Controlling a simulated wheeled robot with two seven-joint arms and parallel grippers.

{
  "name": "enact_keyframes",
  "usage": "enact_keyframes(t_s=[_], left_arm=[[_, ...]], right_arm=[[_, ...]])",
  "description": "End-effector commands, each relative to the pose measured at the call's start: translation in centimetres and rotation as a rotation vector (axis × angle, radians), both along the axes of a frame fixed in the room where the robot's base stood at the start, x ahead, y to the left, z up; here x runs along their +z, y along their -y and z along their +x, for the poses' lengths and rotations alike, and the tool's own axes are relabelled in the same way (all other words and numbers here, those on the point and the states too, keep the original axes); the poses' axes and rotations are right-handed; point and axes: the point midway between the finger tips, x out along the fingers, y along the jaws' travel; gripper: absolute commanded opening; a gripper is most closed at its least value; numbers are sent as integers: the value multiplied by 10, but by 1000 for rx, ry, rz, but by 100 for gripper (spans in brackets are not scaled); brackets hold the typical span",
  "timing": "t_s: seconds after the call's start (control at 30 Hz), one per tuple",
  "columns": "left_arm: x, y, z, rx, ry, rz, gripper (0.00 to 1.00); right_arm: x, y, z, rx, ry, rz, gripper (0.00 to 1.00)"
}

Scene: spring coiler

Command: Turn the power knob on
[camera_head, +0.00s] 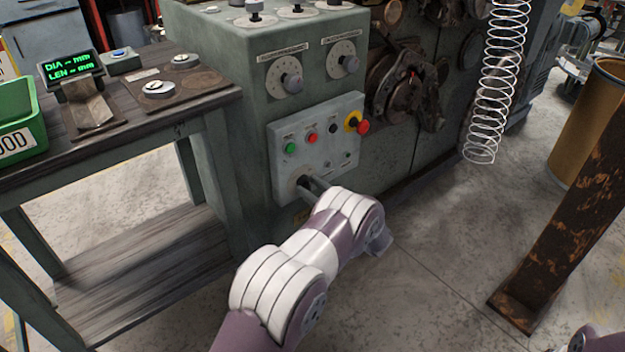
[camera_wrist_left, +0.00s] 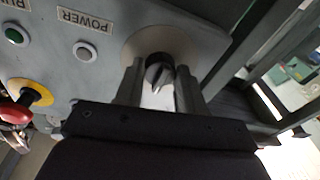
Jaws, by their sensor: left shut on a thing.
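The power knob (camera_wrist_left: 157,73) is a dark round knob with a light pointer mark, set on a pale round plate in the left wrist view. My left gripper (camera_wrist_left: 158,84) is shut on it, one finger on each side. In the head view my left gripper (camera_head: 312,188) reaches the lower left of the grey control panel (camera_head: 320,162), and its fingers and wrist hide most of the knob. The knob's exact angle is hard to read. My right gripper is out of view.
The panel also carries a green button (camera_head: 291,148), a red button (camera_head: 312,138) and a red emergency stop on yellow (camera_head: 362,126). Dials (camera_head: 291,82) sit above. A wooden side table (camera_head: 160,115) stands left, and a hanging spring (camera_head: 495,85) right. Floor in front is open.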

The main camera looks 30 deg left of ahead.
Motion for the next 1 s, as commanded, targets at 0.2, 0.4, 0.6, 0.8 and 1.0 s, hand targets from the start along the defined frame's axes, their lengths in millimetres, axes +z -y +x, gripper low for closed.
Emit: enact_keyframes(t_s=[0.2,0.4,0.6,0.8,1.0], left_arm=[[2,0,-1,0,-191,77,8],[1,-1,-2,0,-363,148,8],[0,-1,-3,0,-513,209,8],[-1,-1,-4,0,-625,256,8],[-2,-1,-4,-1,-694,286,8]], right_arm=[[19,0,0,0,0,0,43],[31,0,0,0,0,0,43],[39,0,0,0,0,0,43],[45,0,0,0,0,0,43],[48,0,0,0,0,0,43]])
